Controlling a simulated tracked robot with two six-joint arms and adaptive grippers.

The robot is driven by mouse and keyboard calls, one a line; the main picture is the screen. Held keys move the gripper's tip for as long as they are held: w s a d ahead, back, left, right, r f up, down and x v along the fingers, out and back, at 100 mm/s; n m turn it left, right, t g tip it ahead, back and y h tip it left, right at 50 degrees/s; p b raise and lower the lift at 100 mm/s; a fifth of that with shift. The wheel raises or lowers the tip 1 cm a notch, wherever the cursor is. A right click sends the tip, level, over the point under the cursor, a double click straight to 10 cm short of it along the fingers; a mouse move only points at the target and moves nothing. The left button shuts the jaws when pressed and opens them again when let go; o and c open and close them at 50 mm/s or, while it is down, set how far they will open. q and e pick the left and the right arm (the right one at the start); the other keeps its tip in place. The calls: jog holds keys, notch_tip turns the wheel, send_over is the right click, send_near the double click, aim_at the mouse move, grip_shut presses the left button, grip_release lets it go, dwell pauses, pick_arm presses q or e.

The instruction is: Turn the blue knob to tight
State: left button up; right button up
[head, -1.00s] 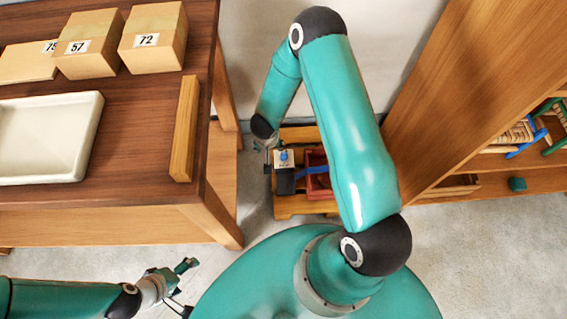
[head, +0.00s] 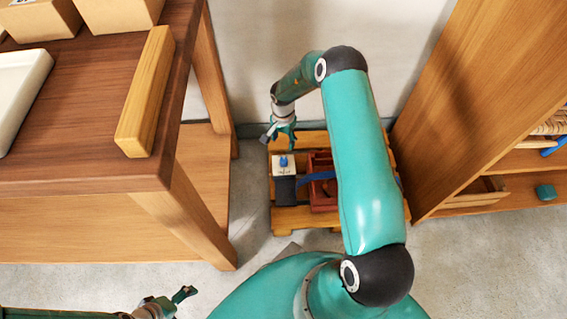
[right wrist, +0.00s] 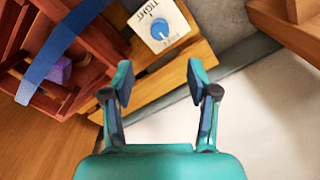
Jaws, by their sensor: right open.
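The blue knob (head: 283,161) sits on a white plate (head: 279,169) at the left of a low wooden stand on the floor. My right gripper (head: 279,134) hangs just beyond the knob in the head view. In the right wrist view the right gripper (right wrist: 160,80) is open and empty, with the knob ahead of its fingertips and apart from them.
A red crate (head: 321,170) with a blue strap stands on the wooden stand (head: 290,218), right of the knob. A wooden table (head: 90,180) is at the left and a shelf unit (head: 470,110) at the right. The wall is close behind.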

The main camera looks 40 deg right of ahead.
notch_tip(320, 180, down, 14)
jog(key=b, duration=0.4)
jog(key=shift+f+b, duration=0.25)
jog(key=shift+b, duration=0.15)
jog(key=shift+c, duration=0.4)
grip_shut()
